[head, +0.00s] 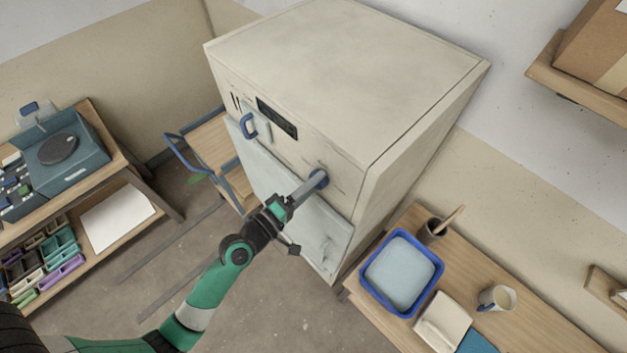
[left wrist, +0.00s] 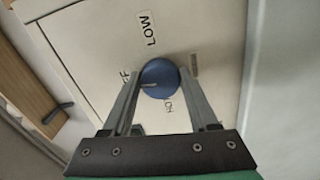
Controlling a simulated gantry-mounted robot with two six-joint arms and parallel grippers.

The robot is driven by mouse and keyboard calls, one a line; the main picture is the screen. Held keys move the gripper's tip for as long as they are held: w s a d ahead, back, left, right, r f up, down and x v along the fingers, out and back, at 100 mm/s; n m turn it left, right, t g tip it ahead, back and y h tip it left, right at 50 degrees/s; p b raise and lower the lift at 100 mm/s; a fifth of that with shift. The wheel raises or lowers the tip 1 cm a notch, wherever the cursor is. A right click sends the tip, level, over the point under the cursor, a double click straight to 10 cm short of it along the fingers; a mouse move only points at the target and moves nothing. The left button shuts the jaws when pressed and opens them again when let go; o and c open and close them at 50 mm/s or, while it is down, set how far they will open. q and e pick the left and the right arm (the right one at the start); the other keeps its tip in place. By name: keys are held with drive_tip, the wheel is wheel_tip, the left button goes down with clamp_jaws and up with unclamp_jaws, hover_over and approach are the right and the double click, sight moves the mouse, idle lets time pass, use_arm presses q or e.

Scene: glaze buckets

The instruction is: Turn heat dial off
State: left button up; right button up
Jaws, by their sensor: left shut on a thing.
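The heat dial (head: 319,178) is a round blue knob on the front of a large cream kiln-like cabinet (head: 345,85), near its right edge. In the left wrist view the blue dial (left wrist: 158,76) has a pale pointer mark on its lower left side. Labels around it read LOW above, with parts of other words at left and below, partly hidden by the fingers. My left gripper (head: 312,186) is shut on the dial; in the left wrist view its fingers (left wrist: 160,90) lie on either side of it. My right gripper is not in view.
A blue door handle (head: 249,125) and a dark panel (head: 277,118) are left of the dial. A table at right holds a blue tub (head: 363,275), a mug (head: 496,298) and a brush pot (head: 433,231). A shelf unit (head: 150,190) stands at left.

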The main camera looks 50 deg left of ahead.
use_arm(q)
drive_tip(key=shift+n, duration=0.9)
drive_tip(key=o, duration=1.4)
drive_tip(key=shift+c, duration=0.2)
drive_tip(key=s+b, duration=0.3)
drive_tip(key=s, duration=0.8)
drive_tip(key=shift+s+d+b, duration=0.25)
drive_tip(key=shift+s+b, duration=0.1)
